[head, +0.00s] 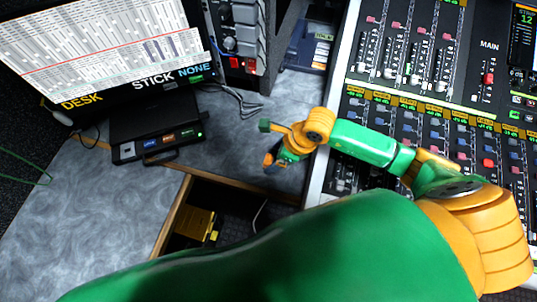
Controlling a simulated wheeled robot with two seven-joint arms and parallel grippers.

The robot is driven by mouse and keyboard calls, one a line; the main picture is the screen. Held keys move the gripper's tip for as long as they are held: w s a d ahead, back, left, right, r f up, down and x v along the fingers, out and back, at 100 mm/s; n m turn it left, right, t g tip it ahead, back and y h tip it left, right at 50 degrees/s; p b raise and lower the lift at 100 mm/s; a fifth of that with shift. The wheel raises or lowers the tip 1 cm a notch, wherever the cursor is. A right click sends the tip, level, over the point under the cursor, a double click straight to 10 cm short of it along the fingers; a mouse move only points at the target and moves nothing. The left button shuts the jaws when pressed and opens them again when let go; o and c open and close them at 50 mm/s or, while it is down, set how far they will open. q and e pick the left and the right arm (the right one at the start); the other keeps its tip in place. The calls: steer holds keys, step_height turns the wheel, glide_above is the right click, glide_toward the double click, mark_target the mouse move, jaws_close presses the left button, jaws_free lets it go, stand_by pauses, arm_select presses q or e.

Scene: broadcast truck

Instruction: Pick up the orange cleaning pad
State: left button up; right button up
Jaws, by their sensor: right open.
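My right gripper (279,143) is open, with its fingers spread above the grey desktop beside the left edge of the mixing console. A small orange and dark patch (270,160) shows at its lower fingertip. I cannot tell whether this is the orange cleaning pad or part of the gripper. A yellow-orange flat item (194,222) lies in the shaded open drawer below the desktop, apart from the gripper. I cannot tell for sure what it is. My right arm hides part of the drawer and desk. My left gripper is not in view.
The mixing console (412,80) with faders and knobs fills the right. A black box with lit buttons (157,143) sits under a monitor (95,45) at left. A cable (233,98) lies behind. The grey desktop (105,215) is clear at front left.

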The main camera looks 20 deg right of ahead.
mark_target(270, 160)
steer(key=x, duration=0.3)
steer(key=shift+w+f, duration=0.15)
jaws_close()
step_height(270, 160, up, 10)
stand_by(0.4)
